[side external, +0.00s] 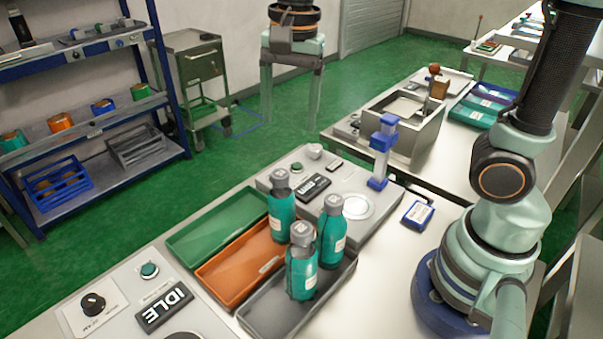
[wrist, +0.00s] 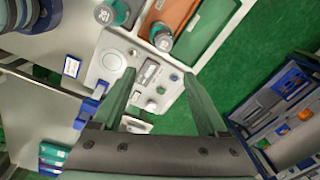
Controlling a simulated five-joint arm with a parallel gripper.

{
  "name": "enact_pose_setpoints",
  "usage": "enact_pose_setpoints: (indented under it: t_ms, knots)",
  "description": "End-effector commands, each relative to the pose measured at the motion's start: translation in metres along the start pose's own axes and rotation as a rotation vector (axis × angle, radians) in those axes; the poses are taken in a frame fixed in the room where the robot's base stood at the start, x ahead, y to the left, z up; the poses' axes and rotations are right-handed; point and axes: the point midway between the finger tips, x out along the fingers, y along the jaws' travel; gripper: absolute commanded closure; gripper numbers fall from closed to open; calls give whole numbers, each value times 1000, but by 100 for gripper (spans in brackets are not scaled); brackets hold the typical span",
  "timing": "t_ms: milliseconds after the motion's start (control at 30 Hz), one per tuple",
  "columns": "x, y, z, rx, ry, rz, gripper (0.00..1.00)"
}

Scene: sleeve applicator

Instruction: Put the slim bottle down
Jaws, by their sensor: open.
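Three teal bottles with grey caps stand upright in the side external view. The slimmest-looking bottle (side external: 279,208) stands at the machine end of the orange tray (side external: 225,284); from above, its cap and side show in the wrist view (wrist: 161,40). The other two, a rear bottle (side external: 331,242) and a front bottle (side external: 301,270), stand in the dark grey tray (side external: 262,318). My gripper (wrist: 160,75) is open, with nothing held between its fingers. In the wrist view the slim bottle lies just past the fingertips, apart from them. My gripper is outside the side external view.
The empty green tray (side external: 215,226) lies left of the orange one. The grey applicator machine (side external: 335,190) with a blue post (side external: 382,150) stands behind the bottles. A small blue-edged card (side external: 417,215) lies on the table. The tabletop right of the grey tray is clear.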

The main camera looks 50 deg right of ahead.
Motion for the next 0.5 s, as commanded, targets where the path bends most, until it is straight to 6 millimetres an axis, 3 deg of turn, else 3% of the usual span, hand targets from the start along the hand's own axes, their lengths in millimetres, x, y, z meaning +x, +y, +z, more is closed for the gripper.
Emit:
enact_pose_setpoints:
  t_ms: [300, 500]
  knots:
    - [-3, 54, -33, -661, 181, -194, 24]
    - [3, 75, -44, -974, 324, -221, 24]
